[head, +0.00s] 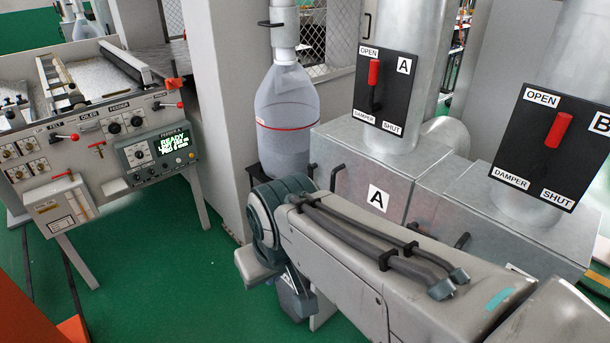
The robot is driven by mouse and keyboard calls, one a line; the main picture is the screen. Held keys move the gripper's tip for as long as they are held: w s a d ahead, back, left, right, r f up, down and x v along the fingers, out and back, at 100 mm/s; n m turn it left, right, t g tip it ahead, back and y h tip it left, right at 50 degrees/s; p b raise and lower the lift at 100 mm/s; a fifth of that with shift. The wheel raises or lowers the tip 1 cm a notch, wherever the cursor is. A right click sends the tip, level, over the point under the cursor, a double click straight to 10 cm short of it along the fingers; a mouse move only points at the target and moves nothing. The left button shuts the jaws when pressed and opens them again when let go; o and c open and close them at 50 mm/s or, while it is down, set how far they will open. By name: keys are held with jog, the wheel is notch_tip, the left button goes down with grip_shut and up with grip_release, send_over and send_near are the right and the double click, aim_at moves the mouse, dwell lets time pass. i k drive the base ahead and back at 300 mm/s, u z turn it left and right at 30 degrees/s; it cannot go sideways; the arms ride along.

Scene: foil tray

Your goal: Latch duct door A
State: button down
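The front of the grey metal duct box (352,205) carries a white label A (378,198). A black handle (335,178) stands at its upper left. I cannot tell whether this door is latched, as my arm covers its lower part. Above it, a black damper plate A (390,97) has a red-gripped lever (374,74) pointing up toward OPEN. My arm reaches in from the lower right and bends down at its far joint, left of the box. My gripper is not visible; it is hidden behind my arm or out of frame.
Damper plate B (530,165) on the right has a red lever (558,130) pointing up. A clear collection bag (288,115) hangs left of the box, beside a pale column (225,90). A machine with a control panel (155,160) stands at left. Green floor (165,270) is free between.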

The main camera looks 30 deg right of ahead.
aim_at(311, 166)
jog(key=u, duration=0.25)
jog(key=i, duration=1.6)
jog(key=z, duration=2.25)
